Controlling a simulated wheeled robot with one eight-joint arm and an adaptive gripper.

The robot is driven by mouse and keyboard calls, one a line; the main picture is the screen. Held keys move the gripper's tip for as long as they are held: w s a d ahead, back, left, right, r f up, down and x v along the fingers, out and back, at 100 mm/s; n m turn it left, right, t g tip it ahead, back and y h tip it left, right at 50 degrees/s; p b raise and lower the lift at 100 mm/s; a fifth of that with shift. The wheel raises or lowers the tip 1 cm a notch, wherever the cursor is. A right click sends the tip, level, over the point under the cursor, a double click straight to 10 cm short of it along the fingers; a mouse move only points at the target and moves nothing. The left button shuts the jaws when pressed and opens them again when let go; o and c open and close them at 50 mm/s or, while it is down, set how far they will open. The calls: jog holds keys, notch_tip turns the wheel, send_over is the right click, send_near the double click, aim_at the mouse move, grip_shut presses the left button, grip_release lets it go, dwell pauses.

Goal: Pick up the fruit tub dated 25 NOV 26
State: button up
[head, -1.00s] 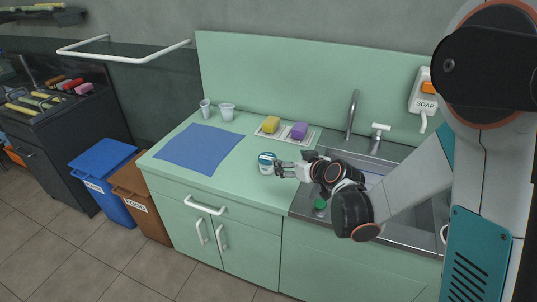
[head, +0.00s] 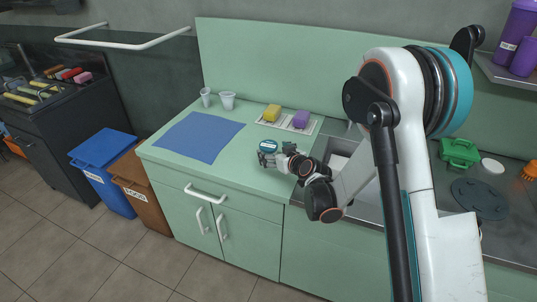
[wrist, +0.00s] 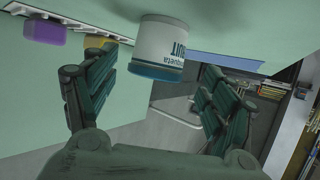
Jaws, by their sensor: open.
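A small white tub with a blue lid (head: 268,146) stands on the green counter, left of the sink. In the wrist view the tub (wrist: 162,45) shows dark label lettering, partly "UIT"; no date can be read. My gripper (head: 274,158) is beside the tub, on its near right side, and partly hides it. In the wrist view my gripper (wrist: 158,72) is open, with one finger on either side of the tub and gaps to both. The tub appears inverted there, and I cannot tell how deep it sits between the fingers.
A blue mat (head: 198,136) lies left of the tub. The sink (head: 345,150) is to the right. Counter around the tub is clear.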

aim_at(268, 148)
jog(key=shift+b+x, duration=1.3)
jog(key=shift+x, duration=1.45)
jog(key=shift+w+d+r, duration=0.1)
jog(key=shift+d+r, duration=0.05)
jog(key=shift+r, duration=0.05)
jog(key=c, duration=1.2)
